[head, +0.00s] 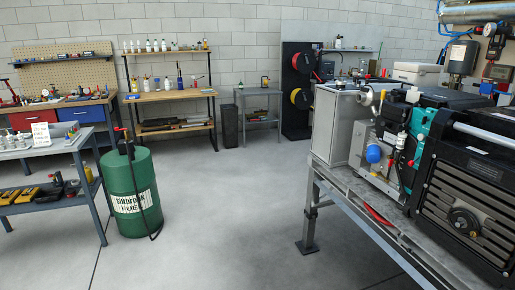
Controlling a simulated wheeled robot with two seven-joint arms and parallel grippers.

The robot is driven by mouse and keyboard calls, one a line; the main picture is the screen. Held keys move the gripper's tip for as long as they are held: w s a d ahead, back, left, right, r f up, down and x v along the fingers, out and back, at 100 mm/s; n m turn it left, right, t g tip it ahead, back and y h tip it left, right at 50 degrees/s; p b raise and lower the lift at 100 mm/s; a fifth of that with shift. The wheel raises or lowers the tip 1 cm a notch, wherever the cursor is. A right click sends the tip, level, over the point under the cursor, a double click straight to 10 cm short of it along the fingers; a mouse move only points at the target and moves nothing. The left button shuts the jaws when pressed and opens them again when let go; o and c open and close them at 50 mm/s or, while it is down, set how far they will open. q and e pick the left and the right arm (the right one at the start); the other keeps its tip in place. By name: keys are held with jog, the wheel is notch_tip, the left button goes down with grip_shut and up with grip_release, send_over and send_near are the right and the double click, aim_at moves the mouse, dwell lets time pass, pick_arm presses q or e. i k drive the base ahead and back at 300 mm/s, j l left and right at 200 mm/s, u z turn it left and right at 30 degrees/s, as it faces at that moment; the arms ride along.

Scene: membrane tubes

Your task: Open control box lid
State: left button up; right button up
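I cannot tell for sure which thing is the control box. A grey metal box (336,126) stands upright at the left end of the machine bench on the right, with a flat top that looks closed. A smaller grey box (462,57) with pipes below it is mounted high at the upper right. A dark unit with a small panel (497,72) is beside it. No open lid shows on any of them. Neither of my grippers is in view.
A machine (470,190) with a black ribbed housing fills the right on a steel bench (385,222). A green drum (131,192) with a hand pump stands left of centre, beside a grey cart (45,207). A wooden workbench (170,96) is behind. The middle floor (235,205) is clear.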

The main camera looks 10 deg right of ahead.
aim_at(423, 69)
jog(key=i, duration=2.3)
jog(key=i+j+z, duration=0.2)
jog(key=i+z, duration=0.25)
jog(key=i, duration=0.2)
jog(key=i+j+z, duration=0.45)
jog(key=i, duration=0.15)
jog(key=i+j+z, duration=0.65)
jog(key=j+z, duration=0.15)
jog(key=i+j+z, duration=0.2)
jog(key=j+z, duration=0.15)
jog(key=i+j+z, duration=0.1)
jog(key=j+z, duration=0.2)
jog(key=j, duration=0.15)
jog(key=j+z, duration=0.7)
jog(key=j, duration=0.2)
jog(key=i+j, duration=0.1)
jog(key=j, duration=0.2)
jog(key=i+j+z, duration=0.15)
jog(key=j, duration=0.15)
